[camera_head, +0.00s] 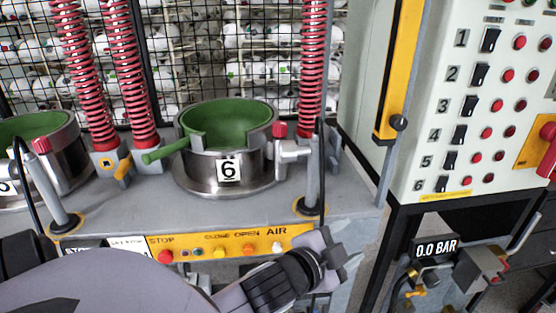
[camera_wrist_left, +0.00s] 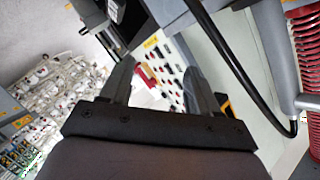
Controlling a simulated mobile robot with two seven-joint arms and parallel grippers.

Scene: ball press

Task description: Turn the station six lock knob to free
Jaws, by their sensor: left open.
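Station six is a round steel mould with a green inside (camera_head: 228,140) and a "6" plate. A red knob (camera_head: 279,130) stands on the grey fitting at its right side; I cannot read whether it is set to locked or free. My left gripper (camera_head: 326,252) is in front of the yellow button panel's right end, below and right of the knob, and apart from it. In the left wrist view its two fingers (camera_wrist_left: 160,88) are spread with nothing between them. The knob is not clear in that view. My right gripper is not in view.
The yellow button panel (camera_head: 225,246) runs along the station's front edge. Red springs (camera_head: 122,75) and a black hose (camera_head: 321,165) flank the mould. A control cabinet (camera_head: 470,110) with switches stands at right, above a "0.0 BAR" gauge (camera_head: 436,247).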

